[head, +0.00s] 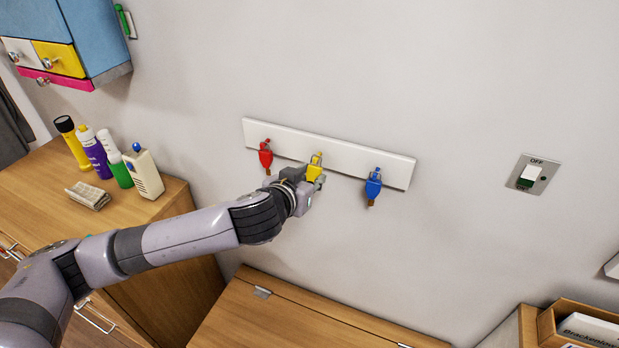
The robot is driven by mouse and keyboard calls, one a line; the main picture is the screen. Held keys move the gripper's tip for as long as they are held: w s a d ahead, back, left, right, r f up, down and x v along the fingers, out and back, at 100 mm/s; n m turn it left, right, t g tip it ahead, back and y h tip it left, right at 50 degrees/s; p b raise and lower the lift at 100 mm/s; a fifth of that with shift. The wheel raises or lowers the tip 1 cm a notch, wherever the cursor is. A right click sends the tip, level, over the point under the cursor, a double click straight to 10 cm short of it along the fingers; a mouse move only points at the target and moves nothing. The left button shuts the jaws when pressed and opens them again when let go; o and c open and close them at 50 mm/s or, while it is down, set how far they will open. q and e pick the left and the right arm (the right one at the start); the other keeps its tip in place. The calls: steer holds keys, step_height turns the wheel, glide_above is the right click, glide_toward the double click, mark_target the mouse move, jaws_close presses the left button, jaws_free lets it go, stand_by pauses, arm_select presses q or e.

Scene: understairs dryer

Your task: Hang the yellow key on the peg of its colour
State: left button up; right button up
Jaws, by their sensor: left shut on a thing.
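A white key rack (345,155) is fixed to the wall with a red, a yellow and a blue place along it. The yellow key (315,169) is at the middle of the rack, in front of the board. My left gripper (312,183) is shut on the yellow key from below. The yellow peg is mostly hidden behind the key, so I cannot tell whether the key is around it. A red key (265,155) hangs at the left and a blue key (373,187) at the right. My right gripper is not in view.
A wooden lid (290,320) lies below the rack. A wall switch (532,174) is at the right. The wall between is clear.

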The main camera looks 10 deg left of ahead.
arm_select(q)
steer(key=o, duration=0.9)
steer(key=shift+o, duration=0.8)
